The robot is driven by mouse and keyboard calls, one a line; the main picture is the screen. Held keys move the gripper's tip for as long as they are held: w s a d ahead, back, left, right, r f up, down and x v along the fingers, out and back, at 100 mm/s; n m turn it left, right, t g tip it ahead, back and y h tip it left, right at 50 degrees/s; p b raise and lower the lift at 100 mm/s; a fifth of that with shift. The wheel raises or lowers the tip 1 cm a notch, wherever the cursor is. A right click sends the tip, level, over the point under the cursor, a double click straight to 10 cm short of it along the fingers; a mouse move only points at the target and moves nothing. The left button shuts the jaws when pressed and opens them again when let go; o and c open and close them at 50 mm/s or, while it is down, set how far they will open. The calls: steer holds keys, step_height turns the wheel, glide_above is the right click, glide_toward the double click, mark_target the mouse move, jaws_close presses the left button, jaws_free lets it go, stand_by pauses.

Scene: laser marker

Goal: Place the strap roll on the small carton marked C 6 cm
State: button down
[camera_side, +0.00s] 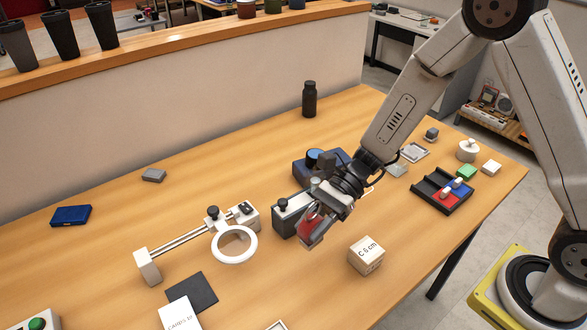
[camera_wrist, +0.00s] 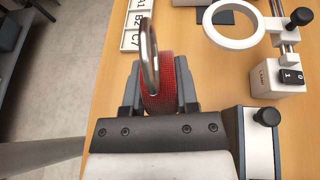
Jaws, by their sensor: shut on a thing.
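The strap roll (camera_side: 309,234) is a red, woven-looking roll with a shiny metal ring. My gripper (camera_side: 316,222) is shut on it and holds it above the table, left of the carton in the side view. In the wrist view the red strap roll (camera_wrist: 172,85) sits between the two fingers of my gripper (camera_wrist: 160,88), with the metal ring standing up along it. The small carton marked C 6 cm (camera_side: 366,256) is a pale tan box resting on the table, apart from the gripper. The carton is not seen in the wrist view.
A white ring on a rail stand (camera_side: 235,258) lies left of my gripper. A grey-white device with a black knob (camera_side: 292,216) stands close behind it. A black tray with red and blue pieces (camera_side: 430,194) is to the right. The table around the carton is clear.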

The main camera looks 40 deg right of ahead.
steer(key=s+d+r, duration=0.1)
steer(key=s+d, duration=0.2)
steer(key=d, duration=0.2)
steer(key=s+d+r+m+t, duration=0.1)
steer(key=s+d+r, duration=0.1)
steer(key=d, duration=0.4)
steer(key=shift+s+t, duration=0.3)
steer(key=shift+s, duration=0.1)
steer(key=shift+f, duration=0.1)
glide_above(368, 249)
steer(key=shift+f, duration=2.15)
steer(key=shift+f, duration=1.75)
steer(key=shift+f, duration=0.15)
